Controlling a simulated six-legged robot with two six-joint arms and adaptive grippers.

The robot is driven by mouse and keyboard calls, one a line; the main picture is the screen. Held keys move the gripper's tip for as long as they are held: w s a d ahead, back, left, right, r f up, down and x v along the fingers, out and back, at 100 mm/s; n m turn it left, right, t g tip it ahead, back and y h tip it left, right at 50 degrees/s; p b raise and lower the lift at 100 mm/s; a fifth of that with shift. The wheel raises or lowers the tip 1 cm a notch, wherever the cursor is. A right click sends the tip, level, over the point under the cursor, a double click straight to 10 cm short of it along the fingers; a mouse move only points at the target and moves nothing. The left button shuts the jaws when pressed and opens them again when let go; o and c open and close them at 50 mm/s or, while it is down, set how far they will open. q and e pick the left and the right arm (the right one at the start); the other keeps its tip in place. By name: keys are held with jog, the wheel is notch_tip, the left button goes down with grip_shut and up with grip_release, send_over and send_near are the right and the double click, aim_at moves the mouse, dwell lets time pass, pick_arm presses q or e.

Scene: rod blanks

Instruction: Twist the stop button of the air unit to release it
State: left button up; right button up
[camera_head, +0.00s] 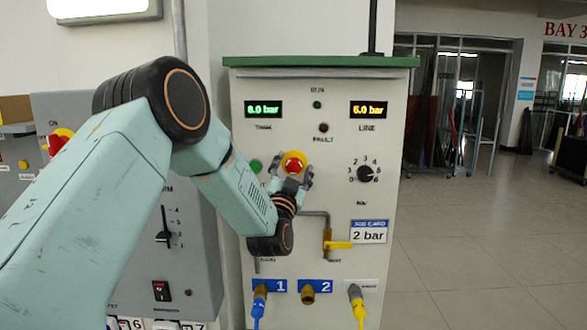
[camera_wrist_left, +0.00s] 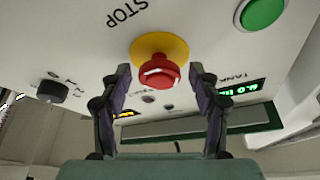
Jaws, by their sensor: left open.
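The stop button (camera_head: 293,166) is a red mushroom cap on a yellow collar, on the front of the light grey air unit (camera_head: 340,215). My left gripper (camera_head: 291,178) is open in front of it, reaching up from below. In the left wrist view the red cap (camera_wrist_left: 158,73) shows between the two open fingers (camera_wrist_left: 160,80), with a gap on each side. The yellow collar (camera_wrist_left: 160,45) and the word STOP are behind it. How far the fingertips reach along the cap is hard to tell. My right gripper is in neither view.
A green button (camera_head: 256,166) is left of the stop button; it also shows in the wrist view (camera_wrist_left: 263,12). A selector knob (camera_head: 365,174) is to the right. A pipe with a yellow valve handle (camera_head: 338,245) and hose couplings are below. A grey panel (camera_head: 165,240) stands left.

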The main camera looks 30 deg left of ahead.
pick_arm(q)
jog(key=shift+s+a+f, duration=0.1)
jog(key=shift+f, duration=0.05)
jog(key=shift+s+d+f, duration=0.2)
jog(key=shift+s+f, duration=0.05)
jog(key=shift+s, duration=0.2)
jog(key=v, duration=1)
jog(key=shift+s+d, duration=0.2)
jog(key=shift+s, duration=0.15)
jog(key=shift+r, duration=0.1)
